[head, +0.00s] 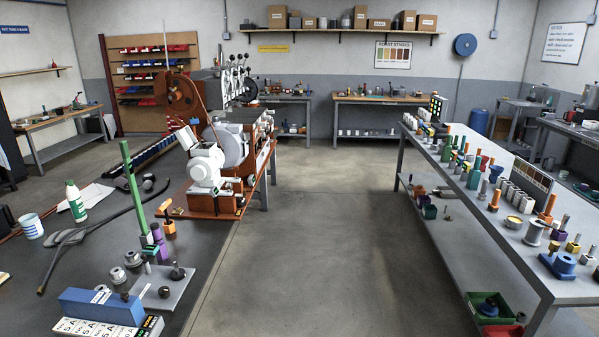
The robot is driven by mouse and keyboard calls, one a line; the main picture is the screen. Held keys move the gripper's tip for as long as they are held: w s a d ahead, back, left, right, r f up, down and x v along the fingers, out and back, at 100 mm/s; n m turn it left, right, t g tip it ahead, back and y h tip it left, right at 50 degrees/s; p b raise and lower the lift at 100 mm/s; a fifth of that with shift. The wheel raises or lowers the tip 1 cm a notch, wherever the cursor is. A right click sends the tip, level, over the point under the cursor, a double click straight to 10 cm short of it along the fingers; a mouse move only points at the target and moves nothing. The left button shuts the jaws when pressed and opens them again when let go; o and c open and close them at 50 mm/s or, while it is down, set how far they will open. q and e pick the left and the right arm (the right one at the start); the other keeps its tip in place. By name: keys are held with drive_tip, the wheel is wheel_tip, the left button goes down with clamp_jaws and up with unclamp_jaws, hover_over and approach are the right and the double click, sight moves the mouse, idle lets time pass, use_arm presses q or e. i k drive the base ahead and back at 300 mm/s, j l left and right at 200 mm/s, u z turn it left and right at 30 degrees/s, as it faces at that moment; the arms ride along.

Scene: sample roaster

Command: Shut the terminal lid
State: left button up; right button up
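A white motor (207,166) sits on the front of the brown roaster machine (262,150), at the end of the left bench. A small white plate (187,138) stands tilted at the motor's upper left. It looks like the terminal lid standing open, but it is too small to be sure. Neither of my grippers shows in the head view.
The dark left bench (205,262) holds a green post (133,190), a white bottle (75,201), a cup (31,226) and a blue box (101,306). A grey bench (480,210) crowded with parts stands at right. The floor (315,250) between is clear.

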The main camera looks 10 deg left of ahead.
sight(185, 136)
drive_tip(key=i+u, duration=0.25)
drive_tip(key=i, duration=0.15)
drive_tip(key=i+u, duration=0.25)
drive_tip(key=i, duration=0.2)
drive_tip(key=i+l+u, duration=0.25)
drive_tip(key=i, duration=0.15)
drive_tip(key=i+l+u, duration=0.25)
drive_tip(key=i, duration=0.15)
